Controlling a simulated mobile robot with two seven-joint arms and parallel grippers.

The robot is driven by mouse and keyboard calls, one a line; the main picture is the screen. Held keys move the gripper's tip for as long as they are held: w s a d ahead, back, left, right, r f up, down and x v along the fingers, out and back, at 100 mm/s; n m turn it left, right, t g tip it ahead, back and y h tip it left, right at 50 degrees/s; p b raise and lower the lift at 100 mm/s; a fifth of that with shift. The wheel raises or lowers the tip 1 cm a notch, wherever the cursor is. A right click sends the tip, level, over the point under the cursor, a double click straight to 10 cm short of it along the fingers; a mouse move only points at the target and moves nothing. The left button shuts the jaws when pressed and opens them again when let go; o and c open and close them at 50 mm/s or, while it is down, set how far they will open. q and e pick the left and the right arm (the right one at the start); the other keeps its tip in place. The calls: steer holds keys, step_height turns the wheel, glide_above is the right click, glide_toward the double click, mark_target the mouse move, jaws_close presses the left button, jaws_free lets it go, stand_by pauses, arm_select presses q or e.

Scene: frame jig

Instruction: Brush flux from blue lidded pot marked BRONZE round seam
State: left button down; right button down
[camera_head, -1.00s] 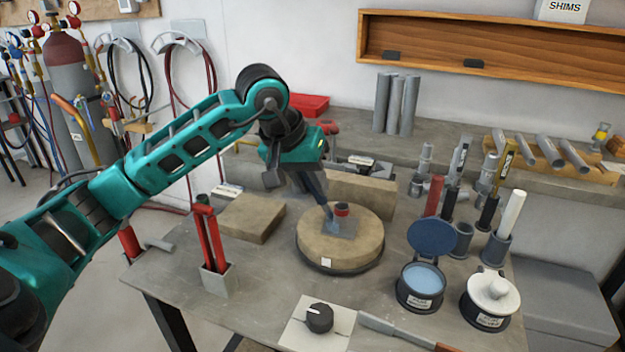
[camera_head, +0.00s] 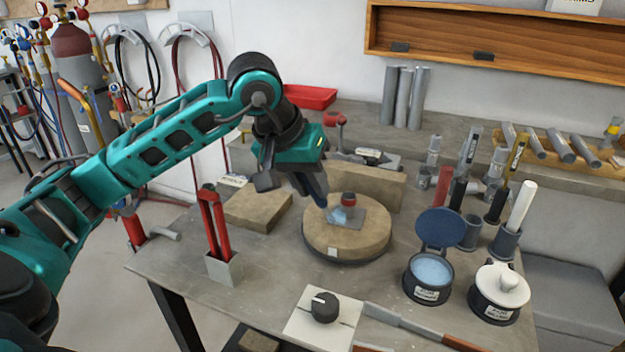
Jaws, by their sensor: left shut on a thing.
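The blue-lidded pot (camera_head: 428,291) stands at the right with its blue lid (camera_head: 440,228) tipped open and pale blue flux (camera_head: 429,268) inside. Its label is too small to read. The workpiece is a short upright tube (camera_head: 348,199) with a reddish top, on a small grey plate (camera_head: 355,221) on a round tan turntable (camera_head: 322,240). A pale blue patch (camera_head: 340,215) shows at the tube's foot. My left gripper (camera_head: 319,197) is shut just left of the tube, on what seems to be the brush, mostly hidden. My right gripper is out of view.
A white-lidded pot (camera_head: 499,291) stands right of the blue one. A black knob box (camera_head: 324,307) and a long-handled tool (camera_head: 415,325) lie in front. A red-handled holder (camera_head: 222,262) stands left. Fire bricks (camera_head: 367,185) and rod holders (camera_head: 505,241) surround the turntable.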

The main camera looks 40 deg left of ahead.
arm_select(q)
steer(key=shift+w, duration=0.1)
steer(key=shift+w+a+p, duration=0.2)
steer(key=shift+w+a, duration=0.05)
steer(key=shift+w, duration=0.55)
steer(key=shift+w+a+p, duration=0.15)
steer(key=shift+w+a, duration=0.1)
steer(key=shift+w, duration=0.55)
steer(key=shift+w+a+p, duration=0.2)
steer(key=shift+w+a, duration=0.05)
steer(key=shift+w, duration=0.55)
steer(key=shift+s+d+b, duration=0.25)
steer(key=shift+s+b, duration=0.05)
steer(key=shift+s, duration=0.55)
steer(key=shift+s+d+b, duration=0.3)
steer(key=shift+s, duration=0.5)
steer(key=shift+s+d+b, duration=0.25)
steer(key=shift+s+b, duration=0.05)
steer(key=shift+s, duration=0.55)
step_height(320, 180, up, 7)
steer(key=p, duration=0.5)
